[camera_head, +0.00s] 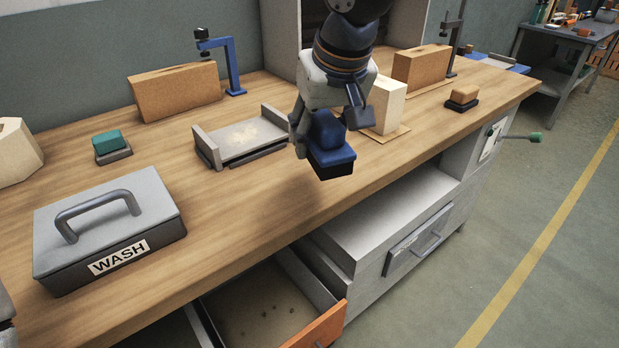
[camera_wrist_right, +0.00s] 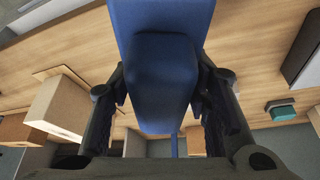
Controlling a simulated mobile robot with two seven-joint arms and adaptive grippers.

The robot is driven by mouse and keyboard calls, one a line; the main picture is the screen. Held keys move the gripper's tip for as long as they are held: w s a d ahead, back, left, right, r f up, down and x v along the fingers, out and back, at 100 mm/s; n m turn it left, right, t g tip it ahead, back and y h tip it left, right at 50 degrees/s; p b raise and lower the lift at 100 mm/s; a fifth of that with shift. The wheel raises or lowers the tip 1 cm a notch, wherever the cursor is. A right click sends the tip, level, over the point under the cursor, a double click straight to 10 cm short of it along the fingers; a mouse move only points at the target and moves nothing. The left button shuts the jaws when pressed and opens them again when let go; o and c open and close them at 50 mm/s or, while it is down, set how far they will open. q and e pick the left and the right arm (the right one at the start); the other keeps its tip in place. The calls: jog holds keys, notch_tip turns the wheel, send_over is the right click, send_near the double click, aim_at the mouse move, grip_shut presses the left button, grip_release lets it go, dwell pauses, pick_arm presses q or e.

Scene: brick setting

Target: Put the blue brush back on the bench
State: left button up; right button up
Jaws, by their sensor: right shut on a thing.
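The blue brush (camera_head: 332,157) has a blue body and handle and dark bristles underneath. My right gripper (camera_head: 325,130) is shut on its handle and holds it above the front part of the wooden bench (camera_head: 245,215). In the right wrist view the brush (camera_wrist_right: 163,80) fills the middle, between the two dark fingers of the right gripper (camera_wrist_right: 165,100). The bristles point down and look clear of the bench top. My left gripper is not in the head view.
A grey tray (camera_head: 240,138) stands left of the brush, a pale block (camera_head: 385,105) right. A WASH box (camera_head: 110,225), a green brush (camera_head: 107,143) and a tan brush (camera_head: 463,95) sit on the bench. A drawer (camera_head: 265,305) is open below the front edge.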

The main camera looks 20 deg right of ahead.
jog(key=a+r+n+y, duration=0.1)
jog(key=a+r+n, duration=0.25)
jog(key=a, duration=1.05)
jog(key=b, duration=0.1)
send_near(292, 175)
jog(key=shift+w+a+f, duration=0.3)
jog(key=shift+w+a, duration=0.05)
jog(key=shift+w, duration=0.2)
jog(key=shift+w+a+f, duration=0.3)
jog(key=shift+w+a, duration=0.05)
jog(key=shift+w, duration=0.15)
jog(key=shift+w+d+f, duration=0.15)
jog(key=shift+d+f, duration=0.1)
jog(key=shift+f, duration=0.05)
jog(key=f, duration=0.3)
jog(key=shift+w+d+f, duration=0.1)
jog(key=shift+d+f, duration=0.15)
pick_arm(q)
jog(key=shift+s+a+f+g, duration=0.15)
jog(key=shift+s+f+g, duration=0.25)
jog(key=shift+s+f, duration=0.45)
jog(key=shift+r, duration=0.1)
pick_arm(e)
jog(key=o, duration=1.1)
jog(key=shift+f, duration=0.1)
